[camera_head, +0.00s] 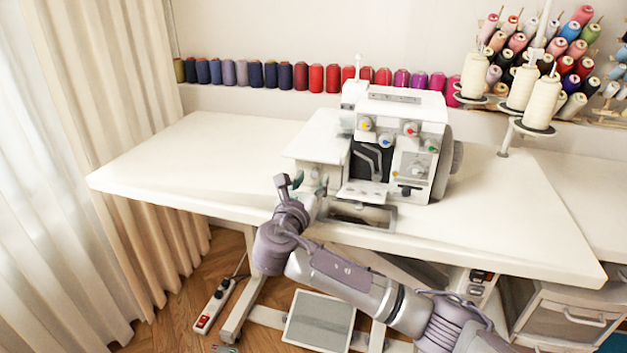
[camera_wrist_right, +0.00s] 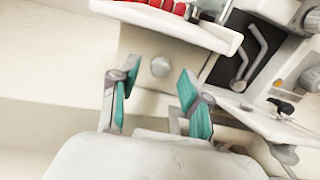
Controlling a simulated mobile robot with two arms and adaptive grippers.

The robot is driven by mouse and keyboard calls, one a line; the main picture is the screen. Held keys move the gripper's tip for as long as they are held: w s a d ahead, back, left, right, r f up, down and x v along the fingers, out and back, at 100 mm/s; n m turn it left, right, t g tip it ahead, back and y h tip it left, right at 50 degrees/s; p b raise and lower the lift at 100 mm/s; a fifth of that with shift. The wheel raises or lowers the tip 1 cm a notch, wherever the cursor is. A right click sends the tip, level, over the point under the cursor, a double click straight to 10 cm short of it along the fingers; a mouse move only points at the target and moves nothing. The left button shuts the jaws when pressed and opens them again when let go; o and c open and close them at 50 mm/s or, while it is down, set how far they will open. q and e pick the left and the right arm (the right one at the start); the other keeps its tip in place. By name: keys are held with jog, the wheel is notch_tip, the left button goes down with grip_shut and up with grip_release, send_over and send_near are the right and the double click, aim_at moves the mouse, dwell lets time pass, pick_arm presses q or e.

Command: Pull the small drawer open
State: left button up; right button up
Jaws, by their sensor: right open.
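The small drawer (camera_wrist_right: 186,55) shows in the right wrist view as a beige front with a round pale knob (camera_wrist_right: 160,67). It sits under the white side plate of the sewing machine and looks shut. My right gripper (camera_wrist_right: 152,88) is open, with its green-padded fingers on either side of the knob's line and the knob just beyond them. Neither finger visibly touches the knob. In the head view my right gripper (camera_head: 303,187) is at the table's front edge, left of the machine's front, and hides most of the drawer. My left gripper is not in view.
The white sewing machine (camera_head: 402,125) stands on the white table (camera_head: 190,160), whose left part is clear. Thread cones (camera_head: 541,102) stand to the right. A cabinet with a larger drawer (camera_head: 568,322) is at the lower right. Curtains (camera_head: 85,100) hang at left.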

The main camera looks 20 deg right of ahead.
jog(key=shift+x, duration=1.1)
grip_shut()
